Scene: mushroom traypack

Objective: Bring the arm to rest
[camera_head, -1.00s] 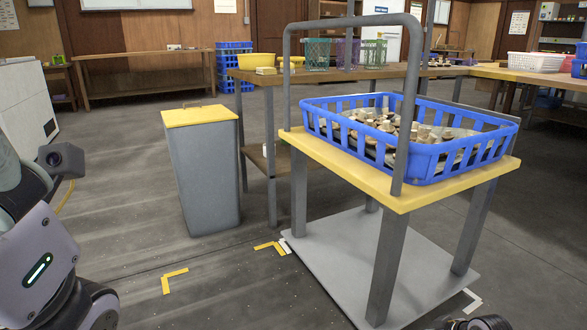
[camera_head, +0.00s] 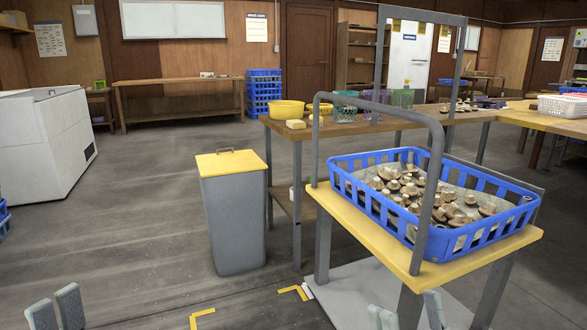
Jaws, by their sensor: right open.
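My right gripper (camera_head: 407,314) shows at the bottom edge, right of centre. Its two pale grey fingertips stand apart with nothing visible between them, in front of the cart with the yellow top (camera_head: 375,228). My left gripper (camera_head: 56,309) shows at the bottom left corner as two pale grey fingertips close together over bare floor. How far its jaws are apart is unclear. The rest of both arms is out of view. A blue basket (camera_head: 440,242) with mushrooms (camera_head: 410,192) stands on the cart, clear of both grippers.
A grey bin with a yellow lid (camera_head: 232,215) stands left of the cart. A wooden table (camera_head: 283,130) with small baskets is behind. A white chest (camera_head: 45,150) stands at the left. The floor between chest and bin is free.

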